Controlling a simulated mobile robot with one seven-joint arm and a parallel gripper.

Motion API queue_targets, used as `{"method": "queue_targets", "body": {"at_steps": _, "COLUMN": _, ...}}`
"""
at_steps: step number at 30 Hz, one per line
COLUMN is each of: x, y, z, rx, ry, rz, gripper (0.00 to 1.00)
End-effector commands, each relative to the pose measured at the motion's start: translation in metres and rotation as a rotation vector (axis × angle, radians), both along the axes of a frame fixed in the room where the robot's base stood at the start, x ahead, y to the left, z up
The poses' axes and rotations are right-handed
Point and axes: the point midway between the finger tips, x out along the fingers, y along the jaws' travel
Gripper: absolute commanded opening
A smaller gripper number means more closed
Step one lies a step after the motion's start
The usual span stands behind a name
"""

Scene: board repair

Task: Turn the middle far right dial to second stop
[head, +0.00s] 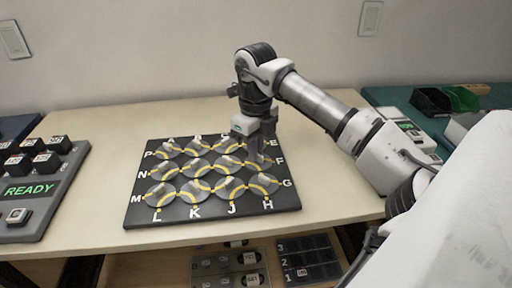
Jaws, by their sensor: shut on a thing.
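A black board (135,212) with rows of round grey dials, yellow arc marks and white letters around its edge lies on the table. The middle far right dial (257,165) sits by the letter F, mostly covered by my gripper. My gripper (261,157) points down from above and is shut on this dial's knob. The knob's angle and the stop it points to are hidden by the fingers. The near far right dial (264,185), by the letters G and H, is in plain view. The far row's right end is partly hidden behind my gripper.
A dark panel with keys and a green READY display (30,190) stands at the left. Black and green bins (463,98) stand at the far right. An open drawer below the front edge holds labelled trays (305,262). Bare tabletop (330,190) lies right of the board.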

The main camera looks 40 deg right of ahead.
Motion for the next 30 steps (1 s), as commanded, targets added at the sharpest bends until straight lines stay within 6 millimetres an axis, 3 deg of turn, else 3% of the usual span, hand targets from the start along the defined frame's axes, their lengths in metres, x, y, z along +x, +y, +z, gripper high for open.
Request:
{"method": "queue_targets", "body": {"at_steps": 20, "x": 0.0006, "y": 0.0003, "z": 0.0010, "rx": -0.002, "ry": -0.004, "rz": 0.056, "gripper": 0.00}}
{"method": "queue_targets", "body": {"at_steps": 21, "x": 0.0006, "y": 0.0003, "z": 0.0010, "rx": -0.002, "ry": -0.005, "rz": 0.056, "gripper": 0.13}}
{"method": "queue_targets", "body": {"at_steps": 25, "x": 0.0005, "y": 0.0004, "z": 0.0008, "rx": -0.001, "ry": -0.003, "rz": 0.056, "gripper": 0.30}}
{"method": "queue_targets", "body": {"at_steps": 30, "x": 0.0003, "y": 0.0005, "z": 0.0004, "rx": -0.001, "ry": -0.002, "rz": 0.055, "gripper": 0.30}}
